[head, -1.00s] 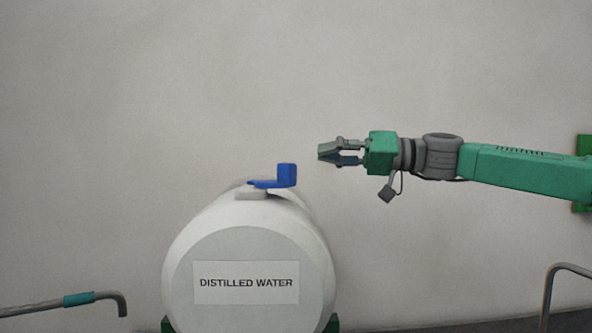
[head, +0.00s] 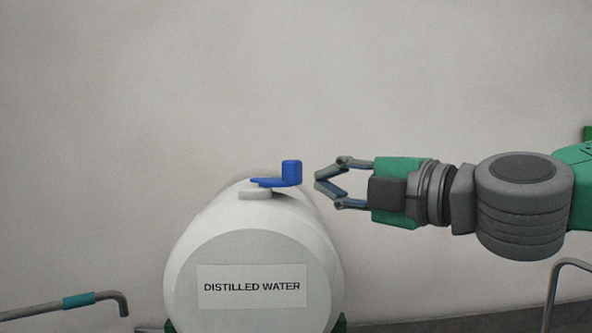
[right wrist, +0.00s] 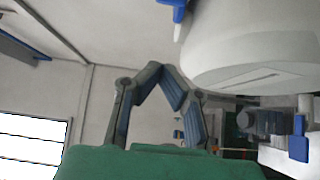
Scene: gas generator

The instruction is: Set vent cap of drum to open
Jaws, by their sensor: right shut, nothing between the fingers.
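The drum (head: 210,240) is white, lies on its side and bears a label reading "DISTILLED WATER". On its top sits the vent cap (head: 284,176), a blue lever with a raised tab at its right end, over a white base. My right gripper (head: 318,182) is just right of the tab, at about its height and apart from it. Its fingers are shut with nothing between them. In the right wrist view the fingertips (right wrist: 163,72) meet, with the drum (right wrist: 250,45) at upper right and part of the blue cap (right wrist: 172,4) at the top edge. My left gripper is not in view.
A bent grey pipe with a teal band (head: 78,300) is at lower left. Another bent pipe (head: 570,264) is at lower right. A plain grey wall (head: 200,80) stands behind, and the space above the drum is clear.

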